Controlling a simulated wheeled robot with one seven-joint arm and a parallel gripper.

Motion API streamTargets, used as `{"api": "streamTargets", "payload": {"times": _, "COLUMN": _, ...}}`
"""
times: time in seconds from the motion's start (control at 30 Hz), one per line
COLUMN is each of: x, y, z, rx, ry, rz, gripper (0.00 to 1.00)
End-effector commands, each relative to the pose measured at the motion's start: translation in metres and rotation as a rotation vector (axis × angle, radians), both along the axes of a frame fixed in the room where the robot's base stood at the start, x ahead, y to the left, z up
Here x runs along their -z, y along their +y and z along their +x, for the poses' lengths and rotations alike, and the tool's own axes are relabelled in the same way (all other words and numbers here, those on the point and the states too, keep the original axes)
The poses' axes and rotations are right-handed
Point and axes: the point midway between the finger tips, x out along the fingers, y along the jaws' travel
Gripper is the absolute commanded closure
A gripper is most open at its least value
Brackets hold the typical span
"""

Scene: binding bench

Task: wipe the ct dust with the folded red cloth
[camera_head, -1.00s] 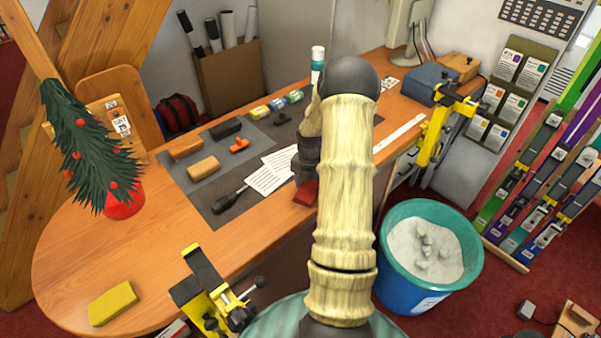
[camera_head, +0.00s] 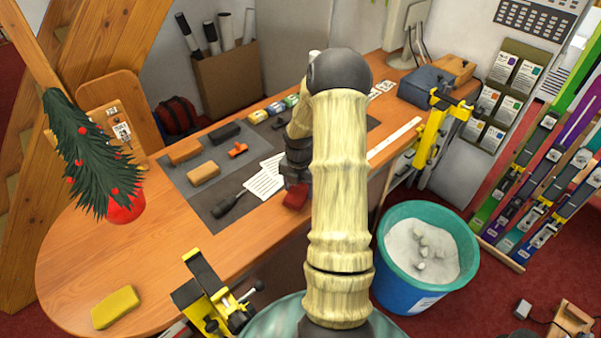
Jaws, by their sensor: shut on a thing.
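The folded red cloth (camera_head: 295,198) shows as a small red piece under my gripper (camera_head: 297,186), near the front edge of the wooden bench. My dark gripper is shut on the cloth. The cloth is at or close to the bench surface; I cannot tell whether it touches. I cannot make out the dust; my pale arm hides part of the bench beside and behind the gripper.
Printed sheets (camera_head: 264,184) and a dark-handled tool (camera_head: 228,204) lie left of the gripper on a dark mat (camera_head: 203,222). A teal bin (camera_head: 466,247) stands right, below the bench. A yellow clamp (camera_head: 431,139) grips the right edge. The front-left bench is mostly clear.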

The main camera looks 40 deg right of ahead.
Motion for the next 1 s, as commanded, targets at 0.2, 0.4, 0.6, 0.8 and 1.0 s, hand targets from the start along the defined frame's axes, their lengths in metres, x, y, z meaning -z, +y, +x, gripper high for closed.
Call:
{"api": "streamTargets", "payload": {"times": 0.2, "x": -0.025, "y": 0.004, "z": 0.002, "rx": -0.010, "ry": 0.000, "rz": -0.001, "gripper": 0.60}}
{"api": "streamTargets", "payload": {"times": 0.4, "x": -0.041, "y": 0.007, "z": 0.004, "rx": -0.016, "ry": 0.000, "rz": -0.001, "gripper": 0.60}}
{"api": "streamTargets", "payload": {"times": 0.6, "x": -0.045, "y": 0.009, "z": 0.005, "rx": -0.019, "ry": 0.000, "rz": 0.000, "gripper": 0.60}}
{"api": "streamTargets", "payload": {"times": 0.8, "x": -0.044, "y": 0.009, "z": 0.005, "rx": -0.019, "ry": 0.000, "rz": -0.001, "gripper": 0.60}}
{"api": "streamTargets", "payload": {"times": 1.0, "x": -0.044, "y": 0.009, "z": 0.005, "rx": -0.018, "ry": 0.000, "rz": -0.001, "gripper": 0.60}}
